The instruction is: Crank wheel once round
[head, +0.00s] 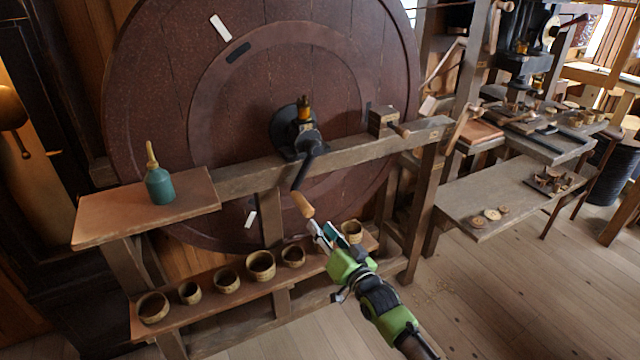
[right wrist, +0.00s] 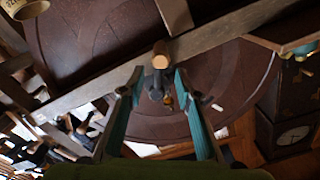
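The large dark red wheel (head: 150,110) stands upright behind a wooden beam. From its hub (head: 298,125) a dark crank arm (head: 306,168) hangs down, slightly left, to a light wooden handle (head: 302,205). My right gripper (head: 321,232) is just below and right of the handle. In the right wrist view the handle's end (right wrist: 160,57) lies between the tips of the spread teal fingers of the right gripper (right wrist: 154,78), with gaps on both sides. The wheel (right wrist: 100,50) fills the background there. My left gripper is not in view.
A teal bottle (head: 160,186) stands on a shelf (head: 110,215) at left. Several small pots (head: 228,280) line the low shelf below the crank. A wooden block (head: 384,120) sits on the beam (head: 240,181). A bench (head: 450,205) stands right; the floor before it is clear.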

